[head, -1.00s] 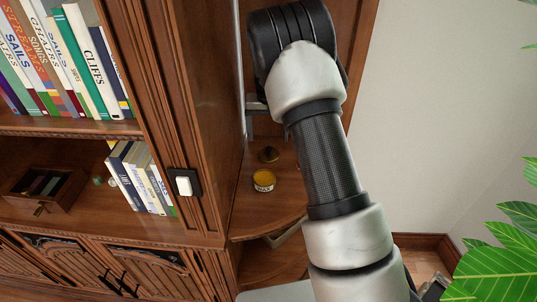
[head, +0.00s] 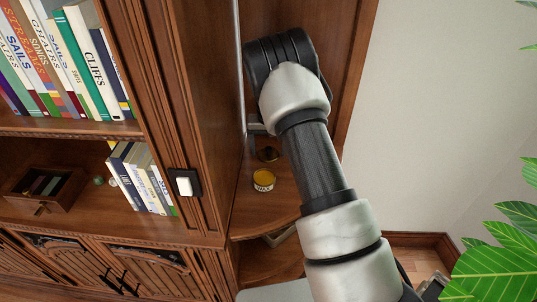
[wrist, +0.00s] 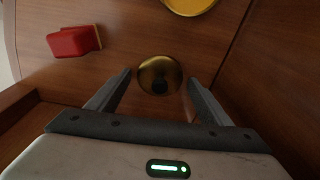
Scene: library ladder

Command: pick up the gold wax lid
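The gold wax lid (wrist: 159,75) is a small round golden disc on the wooden corner shelf. In the head view the lid (head: 267,154) lies just behind the wax tin. My gripper (wrist: 158,82) is open, with one finger on each side of the lid in the wrist view. Nothing is held, and I cannot tell how far the fingertips are above the shelf. In the head view the gripper is mostly hidden by my arm.
A red block-like object (wrist: 74,41) lies on the shelf at the upper left of the wrist view. A wooden panel (wrist: 280,70) rises close on the right. The bookcase side (head: 195,120) stands left of my arm, with a light switch (head: 184,185).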

